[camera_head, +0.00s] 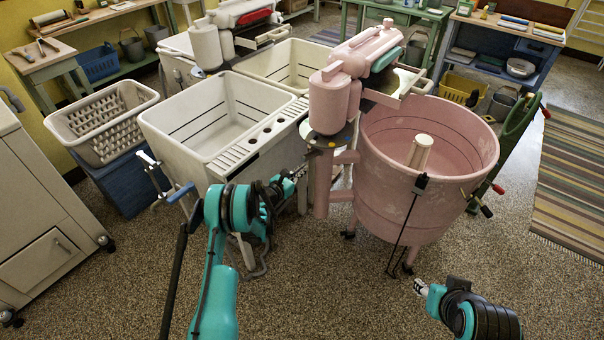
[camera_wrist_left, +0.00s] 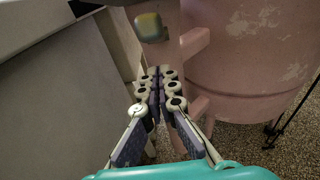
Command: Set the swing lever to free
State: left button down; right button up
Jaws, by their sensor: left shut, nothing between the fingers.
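A pink wringer washer (camera_head: 425,205) stands right of the pale twin tubs, its wringer head (camera_head: 362,58) on a pink post. A disc (camera_head: 330,135) with small yellow and blue marks sits below the head; I cannot tell which part there is the swing lever. In the left wrist view a yellow-green knob (camera_wrist_left: 150,27) shows beside the pink post, above and ahead of the fingers. My left gripper (camera_head: 302,170) is shut and empty, low beside the post; it also shows in the left wrist view (camera_wrist_left: 159,76). My right gripper (camera_head: 420,287) is low in front of the washer, its opening unclear.
The pale twin tubs (camera_head: 222,150) stand close to the left of my left gripper. A white laundry basket (camera_head: 100,120) sits on a blue box further left. A thin black rod (camera_head: 408,215) hangs down the pink tub's front. The speckled floor in front is mostly clear.

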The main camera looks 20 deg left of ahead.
pick_arm(q)
notch_tip(320, 180, up, 2)
jog(key=shift+r, duration=0.2)
pick_arm(e)
jog(key=shift+s+r, duration=0.1)
